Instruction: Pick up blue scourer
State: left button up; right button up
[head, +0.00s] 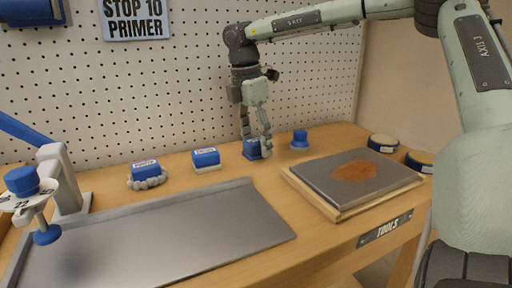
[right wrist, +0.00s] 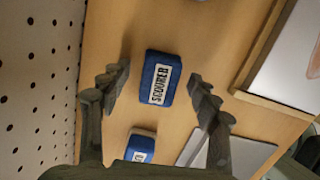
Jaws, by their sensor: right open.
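The blue scourer (head: 252,153) stands on the wooden bench near the pegboard, partly hidden by my right gripper (head: 256,146) in the head view. In the right wrist view the scourer (right wrist: 147,77) is a blue block with a white label reading SCOURER. My right gripper is open and points down over it. Its two fingers (right wrist: 160,76) are on either side of the block, with a visible gap on each side in the wrist view. I cannot tell exactly how high the fingertips are above the bench. My left gripper is not in view.
Two blue-topped blocks (head: 205,159) (head: 146,170) stand to the left, and a blue knob-like item (head: 299,140) stands to the right. A wooden board with a grey plate (head: 325,177) is at right. A metal sheet (head: 180,237) covers the front left. The pegboard (head: 180,90) rises behind.

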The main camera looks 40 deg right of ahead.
aim_at(255, 139)
jog(key=shift+f, duration=0.1)
jog(key=shift+c, duration=0.5)
jog(key=c, duration=1.2)
jog(key=shift+o, duration=0.2)
jog(key=shift+r, duration=0.55)
jog(key=r, duration=0.3)
jog(key=shift+w+a+r, duration=0.3)
jog(key=shift+a+r, duration=0.05)
jog(key=shift+a, duration=0.05)
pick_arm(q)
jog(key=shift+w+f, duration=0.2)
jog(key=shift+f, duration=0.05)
pick_arm(e)
jog(key=w+a+r, duration=0.5)
jog(key=a+r, duration=0.1)
jog(key=a, duration=0.3)
jog(key=shift+w, duration=0.3)
